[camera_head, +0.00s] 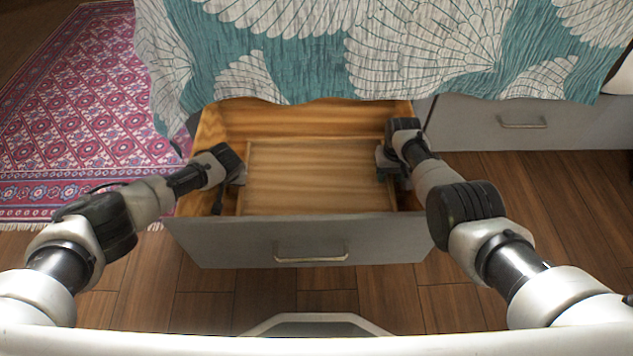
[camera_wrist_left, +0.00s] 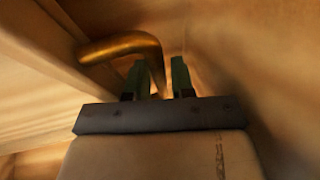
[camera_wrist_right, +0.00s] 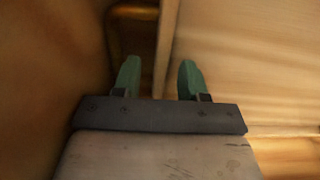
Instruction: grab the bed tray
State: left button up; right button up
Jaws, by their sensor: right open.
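The bed tray (camera_head: 318,180) is a flat, light wooden panel lying inside an open drawer. It also shows in the left wrist view (camera_wrist_left: 35,90) and the right wrist view (camera_wrist_right: 235,65). My left gripper (camera_head: 238,176) is down at the tray's left side. In the left wrist view its fingers (camera_wrist_left: 158,80) are at a bent brass handle (camera_wrist_left: 125,45), part of which shows between them; I cannot tell whether they grip it. My right gripper (camera_head: 385,166) is at the tray's right side. Its fingers (camera_wrist_right: 160,80) are apart, with a dim brass handle (camera_wrist_right: 146,45) beyond and between them.
The drawer's grey front (camera_head: 300,240) stands below the tray, with narrow side gaps where my grippers are. A teal patterned bedspread (camera_head: 320,50) hangs over the drawer's back. A closed grey drawer (camera_head: 530,125) is at right, a pink rug (camera_head: 85,110) at left. Wooden floor lies in front.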

pick_arm(q)
jog(key=shift+c, duration=0.5)
pick_arm(e)
jog(key=shift+c, duration=0.4)
pick_arm(q)
jog(key=shift+c, duration=1.3)
pick_arm(e)
jog(key=shift+c, duration=1.3)
pick_arm(q)
grip_shut()
pick_arm(e)
grip_shut()
pick_arm(q)
jog(key=shift+r, duration=0.1)
pick_arm(e)
jog(key=shift+r, duration=0.1)
